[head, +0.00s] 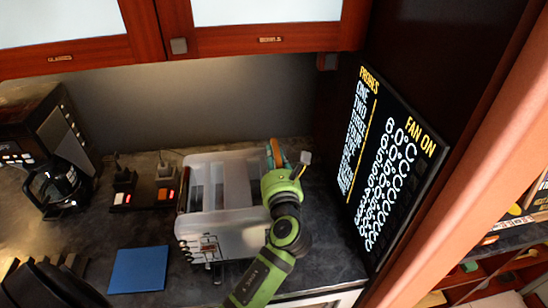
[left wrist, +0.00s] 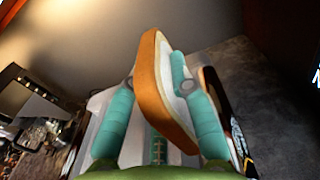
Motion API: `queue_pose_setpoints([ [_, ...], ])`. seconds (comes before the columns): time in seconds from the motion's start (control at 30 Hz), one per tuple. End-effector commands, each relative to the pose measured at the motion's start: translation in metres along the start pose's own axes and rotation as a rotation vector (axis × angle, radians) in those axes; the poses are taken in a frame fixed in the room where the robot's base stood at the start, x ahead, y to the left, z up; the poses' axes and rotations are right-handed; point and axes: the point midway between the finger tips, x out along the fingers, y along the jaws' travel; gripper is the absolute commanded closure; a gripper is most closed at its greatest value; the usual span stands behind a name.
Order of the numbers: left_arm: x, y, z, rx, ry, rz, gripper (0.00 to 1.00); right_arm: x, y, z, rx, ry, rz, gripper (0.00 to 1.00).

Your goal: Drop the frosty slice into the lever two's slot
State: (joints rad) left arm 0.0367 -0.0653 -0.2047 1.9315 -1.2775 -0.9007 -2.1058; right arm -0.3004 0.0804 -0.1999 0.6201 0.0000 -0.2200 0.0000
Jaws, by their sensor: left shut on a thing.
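My left gripper (head: 277,156) is shut on a bread slice (left wrist: 152,85) with a brown crust and a pale, whitish face. In the left wrist view the slice stands tilted between the teal fingers (left wrist: 165,105). In the head view only a small orange-brown part of the slice (head: 269,157) shows. My right gripper is not in view.
Two small black units with red displays (head: 166,194) stand left of the box. A blue square (head: 138,270) lies on the counter in front. A coffee maker (head: 50,150) is at the left. A black display panel (head: 385,165) stands at the right, and cabinets (head: 265,40) hang above.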

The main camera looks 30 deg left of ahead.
Motion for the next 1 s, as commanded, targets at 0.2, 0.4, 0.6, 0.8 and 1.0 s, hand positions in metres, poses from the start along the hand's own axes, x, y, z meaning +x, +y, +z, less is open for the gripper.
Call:
queue_pose_setpoints([
  [0.2,0.000,0.000,0.000,0.000,0.000,0.000,1.00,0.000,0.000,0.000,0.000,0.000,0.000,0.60],
  [0.4,0.000,0.000,-0.003,0.000,0.000,0.000,1.00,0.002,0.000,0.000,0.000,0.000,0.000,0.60],
  [0.6,0.000,0.000,-0.008,0.000,0.000,0.000,1.00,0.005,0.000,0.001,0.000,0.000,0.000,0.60],
  [0.8,0.000,0.000,-0.013,0.001,0.000,0.000,1.00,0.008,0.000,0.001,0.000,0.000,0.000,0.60],
  [1.0,0.000,0.000,-0.013,0.002,0.002,0.000,0.52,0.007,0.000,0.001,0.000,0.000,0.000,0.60],
])
